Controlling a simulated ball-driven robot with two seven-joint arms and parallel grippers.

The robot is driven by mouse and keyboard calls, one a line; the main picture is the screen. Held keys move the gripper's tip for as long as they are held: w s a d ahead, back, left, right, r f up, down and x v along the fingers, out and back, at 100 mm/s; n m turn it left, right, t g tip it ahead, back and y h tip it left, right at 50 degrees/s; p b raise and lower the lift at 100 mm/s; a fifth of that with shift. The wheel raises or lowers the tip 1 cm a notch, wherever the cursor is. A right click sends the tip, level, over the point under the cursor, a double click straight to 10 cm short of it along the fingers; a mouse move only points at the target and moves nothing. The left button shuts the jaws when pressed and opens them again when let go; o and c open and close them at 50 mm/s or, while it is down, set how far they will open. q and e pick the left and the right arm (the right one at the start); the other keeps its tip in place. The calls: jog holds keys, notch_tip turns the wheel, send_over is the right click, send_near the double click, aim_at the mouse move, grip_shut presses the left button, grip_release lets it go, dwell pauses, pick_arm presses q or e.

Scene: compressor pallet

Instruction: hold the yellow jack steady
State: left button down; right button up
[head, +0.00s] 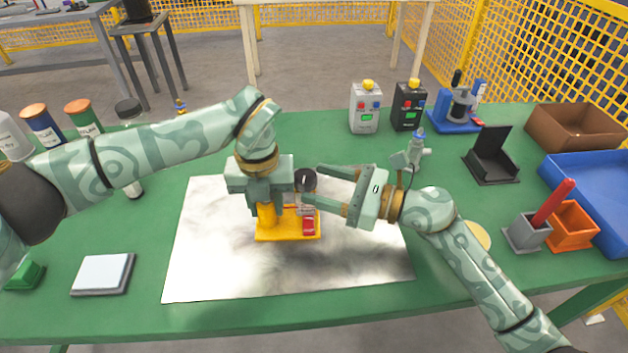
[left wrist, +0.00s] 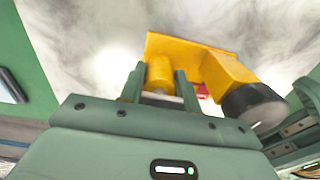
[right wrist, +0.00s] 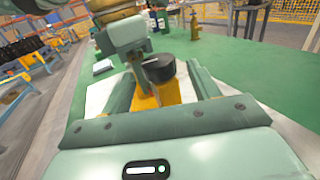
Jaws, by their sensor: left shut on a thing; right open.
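The yellow jack (head: 272,235) stands upright on a shiny metal sheet (head: 205,265) on the green table. It has a flat yellow base, a yellow post, a black round knob (head: 305,180) and a small red part (head: 308,224). My left gripper (head: 265,208) comes down from above, shut on the yellow post; the left wrist view shows the post (left wrist: 160,75) between its fingers. My right gripper (head: 312,185) is open, level, with its fingertips close to the knob. In the right wrist view the knob (right wrist: 158,68) lies between the fingers; contact cannot be told.
At right are a black holder (head: 492,165), brown box (head: 577,130), blue tray (head: 590,185) and small cups (head: 525,232). Bottles stand at left. The front metal sheet is clear.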

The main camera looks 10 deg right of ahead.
aim_at(305, 180)
jog(key=shift+x, duration=1.1)
jog(key=c, duration=1)
jog(key=shift+f+m+t+h, duration=0.1)
jog(key=shift+m+t+h, duration=0.2)
jog(key=shift+t, duration=0.1)
jog(key=shift+s+f+m+t+h, duration=0.1)
jog(key=shift+s+m+t+h, duration=0.1)
jog(key=shift+m+t+h, duration=0.85)
jog(key=m+t+h, duration=0.2)
jog(key=t, duration=0.1)
jog(key=shift+s+a, duration=0.25)
jog(key=shift+a, duration=0.1)
jog(key=shift+r+m+t+h, duration=0.2)
jog(key=shift+m+t+h, duration=0.45)
jog(key=shift+m+h, duration=0.15)
